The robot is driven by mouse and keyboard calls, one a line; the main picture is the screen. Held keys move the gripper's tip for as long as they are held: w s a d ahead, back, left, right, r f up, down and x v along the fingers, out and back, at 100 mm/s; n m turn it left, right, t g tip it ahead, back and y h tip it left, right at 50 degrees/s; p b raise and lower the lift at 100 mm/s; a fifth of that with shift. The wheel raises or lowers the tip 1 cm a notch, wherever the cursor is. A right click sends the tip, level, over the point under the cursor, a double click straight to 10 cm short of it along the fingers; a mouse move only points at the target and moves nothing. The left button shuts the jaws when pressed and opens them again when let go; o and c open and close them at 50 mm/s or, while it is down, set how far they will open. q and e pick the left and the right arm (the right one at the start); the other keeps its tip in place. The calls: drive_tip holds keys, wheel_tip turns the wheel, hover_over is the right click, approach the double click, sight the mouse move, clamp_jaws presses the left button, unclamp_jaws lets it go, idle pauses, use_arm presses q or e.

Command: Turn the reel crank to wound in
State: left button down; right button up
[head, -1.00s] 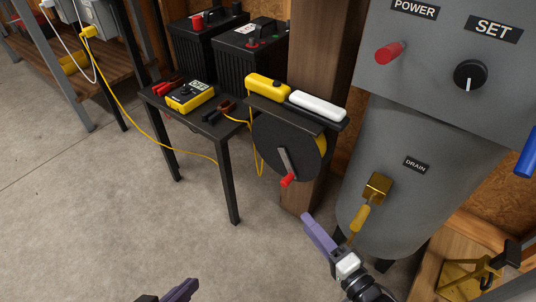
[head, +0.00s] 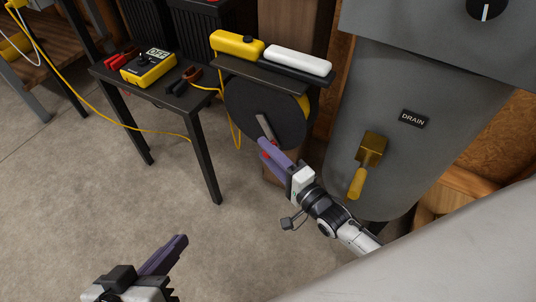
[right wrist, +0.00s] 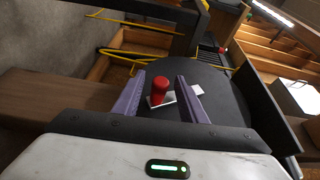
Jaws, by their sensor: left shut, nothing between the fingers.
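The reel (head: 245,112) is a dark disc mounted on the wooden post, and it also shows in the right wrist view (right wrist: 222,92). Its grey crank arm (head: 264,126) points down and slightly right, with a red knob at the end. My right gripper (head: 268,150) is at the knob and mostly hides it in the head view. In the right wrist view the red knob (right wrist: 160,88) stands between the two open purple fingers (right wrist: 158,97), with gaps visible on both sides. My left gripper (head: 178,245) is shut and empty, low over the floor, well away from the reel.
A black table (head: 185,95) left of the reel holds a yellow multimeter (head: 148,66) and clamps. A yellow cable hangs beside the reel. The grey tank (head: 400,80) with its brass drain valve (head: 368,155) stands close right of my right arm. Floor at lower left is clear.

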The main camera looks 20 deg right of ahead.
use_arm(q)
drive_tip(key=shift+r, duration=0.1)
use_arm(e)
clamp_jaws()
drive_tip(key=shift+w+a, duration=0.1)
drive_tip(key=shift+w, duration=0.1)
use_arm(q)
drive_tip(key=shift+f, duration=0.3)
use_arm(e)
drive_tip(key=shift+w+a+f, duration=0.3)
drive_tip(key=shift+w+a, duration=0.45)
drive_tip(key=shift+w, duration=0.2)
drive_tip(key=shift+w+a+f, duration=0.25)
drive_tip(key=shift+w+a, duration=0.45)
drive_tip(key=shift+w, duration=0.2)
